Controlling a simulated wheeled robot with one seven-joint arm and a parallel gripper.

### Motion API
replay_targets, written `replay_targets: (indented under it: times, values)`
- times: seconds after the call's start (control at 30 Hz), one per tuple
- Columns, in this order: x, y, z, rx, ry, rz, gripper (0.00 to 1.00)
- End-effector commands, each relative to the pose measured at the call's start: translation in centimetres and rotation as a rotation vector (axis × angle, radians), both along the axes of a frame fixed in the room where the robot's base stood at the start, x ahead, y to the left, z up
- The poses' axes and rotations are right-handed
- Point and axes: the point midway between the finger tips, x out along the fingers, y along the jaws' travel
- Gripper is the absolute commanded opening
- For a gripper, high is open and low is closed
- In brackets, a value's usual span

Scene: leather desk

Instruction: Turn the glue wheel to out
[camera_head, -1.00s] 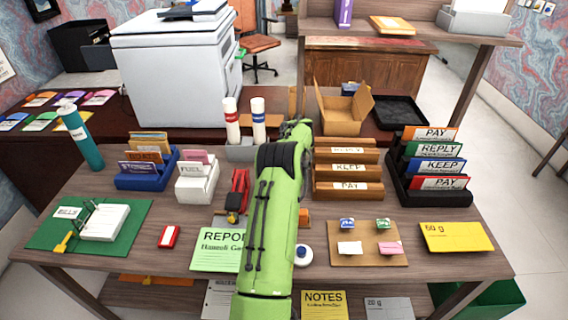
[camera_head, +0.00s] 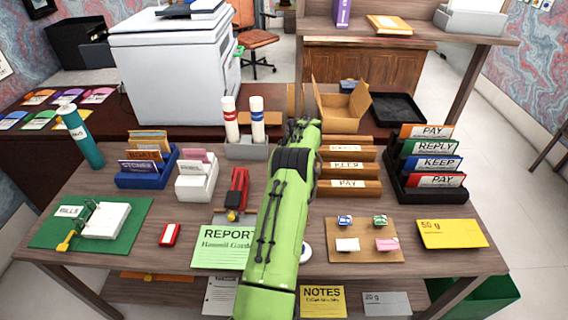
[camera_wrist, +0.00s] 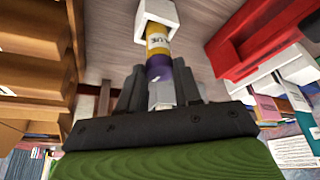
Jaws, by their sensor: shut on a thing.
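The glue stick (camera_wrist: 158,41) shows in the wrist view, with a yellow and white label and a purple band. Its far end sits in a white square holder (camera_wrist: 157,10). My gripper (camera_wrist: 161,94) is shut at its near end, on a pale grey piece that looks like the glue wheel (camera_wrist: 161,94). The fingers hide part of the wheel, so I cannot tell how far it is turned. In the head view my green arm hides the glue and the fingers.
A red stapler-like tool (camera_head: 237,192) stands left of my arm, and wooden trays (camera_head: 347,170) stand to the right. A green report sheet (camera_head: 222,246), a tan board (camera_head: 364,255) and a partly hidden white round thing (camera_head: 306,253) lie near the front.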

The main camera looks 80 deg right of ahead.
Motion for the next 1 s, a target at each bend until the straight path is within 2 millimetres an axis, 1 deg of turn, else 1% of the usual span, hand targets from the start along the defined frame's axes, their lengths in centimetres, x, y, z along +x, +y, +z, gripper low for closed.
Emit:
replay_targets:
  times: [0.03, 0.07, 0.2, 0.23, 0.47, 0.57, 0.67, 0.9, 1.0]
  values:
    - [0.0, 0.0, 0.0, 0.0, 0.0, 0.0, 0.03]
    - [0.0, 0.0, 0.0, 0.0, 0.0, 0.0, 0.36]
    - [0.0, 0.0, 0.0, 0.0, 0.0, -0.001, 0.58]
    - [0.0, 0.0, 0.0, 0.0, 0.0, -0.001, 0.6]
    - [0.0, 0.0, 0.0, 0.0, 0.0, -0.001, 0.6]
    - [-0.2, 0.1, 0.7, 0.0, 0.0, -0.001, 0.6]
    - [-0.7, 0.6, 2.6, -0.002, 0.0, -0.002, 0.6]
    - [-2.7, 2.4, 9.0, -0.004, -0.002, -0.003, 0.6]
    - [-3.4, 3.1, 11.4, -0.004, -0.001, -0.003, 0.6]
